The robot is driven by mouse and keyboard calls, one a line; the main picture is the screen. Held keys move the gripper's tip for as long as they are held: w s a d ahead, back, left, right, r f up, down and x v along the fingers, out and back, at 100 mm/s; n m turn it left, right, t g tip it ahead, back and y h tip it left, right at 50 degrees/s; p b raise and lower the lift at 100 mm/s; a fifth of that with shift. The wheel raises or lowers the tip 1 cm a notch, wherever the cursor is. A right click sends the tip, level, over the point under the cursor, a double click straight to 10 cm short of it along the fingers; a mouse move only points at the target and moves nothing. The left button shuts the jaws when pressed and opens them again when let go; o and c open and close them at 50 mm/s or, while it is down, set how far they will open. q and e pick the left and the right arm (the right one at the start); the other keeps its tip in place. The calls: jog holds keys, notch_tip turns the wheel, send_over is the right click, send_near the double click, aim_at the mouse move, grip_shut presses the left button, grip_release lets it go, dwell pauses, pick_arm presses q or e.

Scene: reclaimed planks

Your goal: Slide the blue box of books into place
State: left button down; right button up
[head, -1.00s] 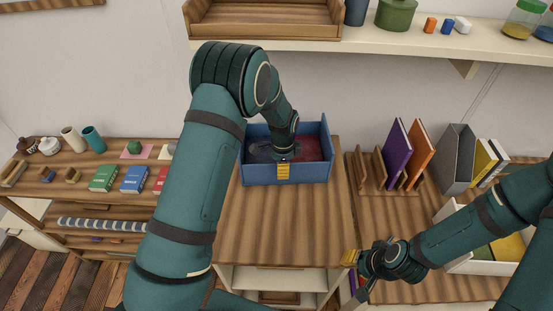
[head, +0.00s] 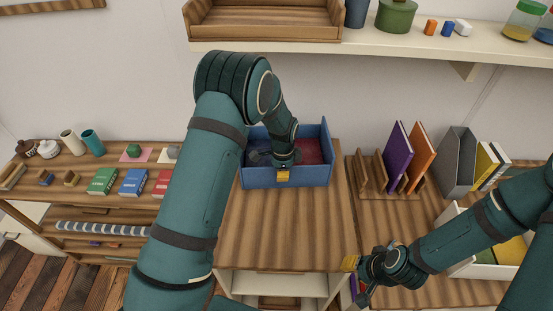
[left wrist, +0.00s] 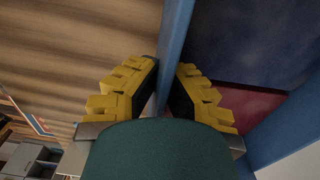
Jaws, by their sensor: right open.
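The blue box (head: 290,176) stands on the wooden top of the middle cabinet, towards its back. Dark blue and red books (head: 308,151) lie inside it; my left arm covers part of the box. My left gripper (head: 283,170) is at the front wall. In the left wrist view its yellow fingers (left wrist: 168,82) lie on both sides of the thin blue wall, one outside and one inside, and appear closed against it.
Right of the box stand a wooden rack (head: 373,172) with purple and orange books, a grey file holder (head: 455,163) and a white bin (head: 485,268). Left is a low shelf with books (head: 133,182) and jars. The cabinet top (head: 290,225) in front of the box is bare.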

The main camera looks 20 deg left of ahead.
pick_arm(q)
jog(key=shift+f, duration=0.1)
jog(key=shift+w+a+b, duration=0.2)
jog(key=shift+w+b, duration=0.05)
jog(key=shift+w, duration=0.35)
jog(key=shift+w+a+b, duration=0.15)
jog(key=shift+w+b, duration=0.05)
jog(key=shift+w, duration=0.4)
jog(key=c, duration=0.8)
grip_release()
jog(key=shift+r+p, duration=1.85)
jog(key=shift+r, duration=1.75)
